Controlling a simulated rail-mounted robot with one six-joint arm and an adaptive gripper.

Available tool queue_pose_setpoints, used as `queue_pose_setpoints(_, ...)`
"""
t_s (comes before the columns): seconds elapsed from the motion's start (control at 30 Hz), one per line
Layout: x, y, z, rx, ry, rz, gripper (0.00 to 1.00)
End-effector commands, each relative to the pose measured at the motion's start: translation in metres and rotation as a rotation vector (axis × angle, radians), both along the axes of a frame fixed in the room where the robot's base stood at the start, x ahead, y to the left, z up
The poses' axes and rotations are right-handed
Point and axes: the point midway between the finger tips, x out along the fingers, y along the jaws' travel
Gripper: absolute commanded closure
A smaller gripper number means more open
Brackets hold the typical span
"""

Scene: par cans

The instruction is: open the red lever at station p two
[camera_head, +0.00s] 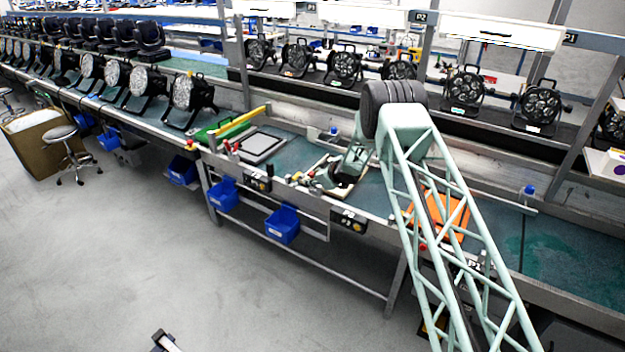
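My gripper (316,182) is small in the view, at the end of my pale green arm, low over the front part of the bench (375,190). The overhead P2 sign (420,17) hangs behind my arm, and a dark label box (348,219) is on the bench's front edge below the gripper. The gripper's fingers are too small and dark to tell open from shut.
An orange panel (440,215) lies on the bench, partly behind my arm. A dark tray (262,147) and a yellow bar (240,121) are to the left. Blue bins (282,225) hang under the bench. Round lamps (464,88) line the back shelf. The floor in front is open.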

Motion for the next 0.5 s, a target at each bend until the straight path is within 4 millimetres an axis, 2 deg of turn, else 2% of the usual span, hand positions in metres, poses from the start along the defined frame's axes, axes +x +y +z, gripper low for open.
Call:
queue_pose_setpoints(0.27, -0.004, -0.003, 0.004, 0.000, 0.001, 0.000, 0.73)
queue_pose_setpoints(0.5, -0.014, -0.011, 0.015, 0.000, 0.000, -0.001, 0.73)
